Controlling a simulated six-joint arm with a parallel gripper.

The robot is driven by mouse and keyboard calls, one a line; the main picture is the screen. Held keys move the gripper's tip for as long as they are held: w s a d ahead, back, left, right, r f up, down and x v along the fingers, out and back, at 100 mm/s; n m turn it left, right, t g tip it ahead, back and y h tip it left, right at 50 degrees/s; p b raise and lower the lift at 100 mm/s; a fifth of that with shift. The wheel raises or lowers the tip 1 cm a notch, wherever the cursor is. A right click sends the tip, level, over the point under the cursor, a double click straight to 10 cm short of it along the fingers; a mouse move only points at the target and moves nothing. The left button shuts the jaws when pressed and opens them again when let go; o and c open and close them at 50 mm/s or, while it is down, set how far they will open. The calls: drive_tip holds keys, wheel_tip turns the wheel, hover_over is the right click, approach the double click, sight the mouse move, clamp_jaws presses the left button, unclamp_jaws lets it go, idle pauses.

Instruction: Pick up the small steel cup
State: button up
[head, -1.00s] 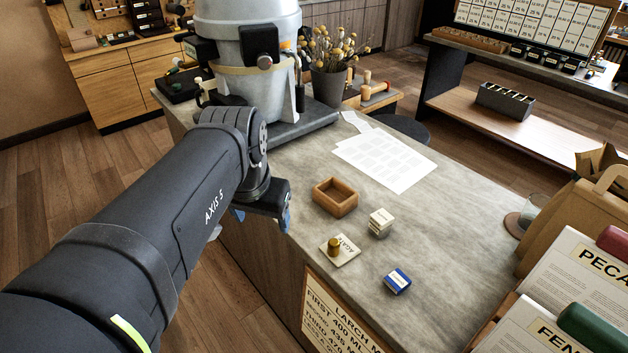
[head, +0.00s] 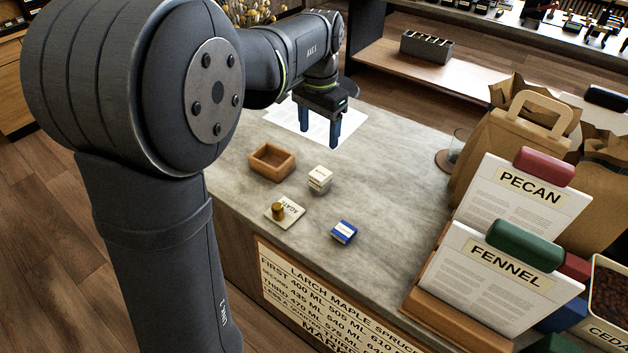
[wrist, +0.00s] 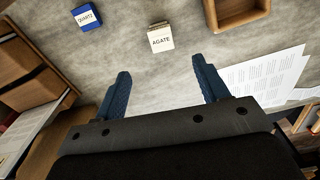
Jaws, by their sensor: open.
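I cannot make out a small steel cup in either view. My gripper (head: 318,138) is above the counter's far part, pointing down beside the paper sheets, with its two blue fingers apart. In the wrist view the fingers (wrist: 161,68) stand wide with only bare counter between them. A cream box labelled AGATE (wrist: 160,40) lies beyond the fingertips, apart from them; it also shows in the head view (head: 320,180).
On the counter (head: 390,190) are a wooden tray (head: 272,173), a blue box (head: 343,232), a card (head: 294,207) bearing a brass weight (head: 278,211), and paper sheets (head: 285,113). A glass (head: 458,143), paper bag (head: 510,150) and sign cards (head: 500,270) stand right.

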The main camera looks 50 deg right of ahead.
sight(318, 175)
wheel_tip(318, 175, down, 16)
drive_tip(key=shift+f, duration=0.1)
idle(0.5)
drive_tip(key=shift+c, duration=0.5)
drive_tip(key=c, duration=1.2)
drive_tip(key=shift+c, duration=0.2)
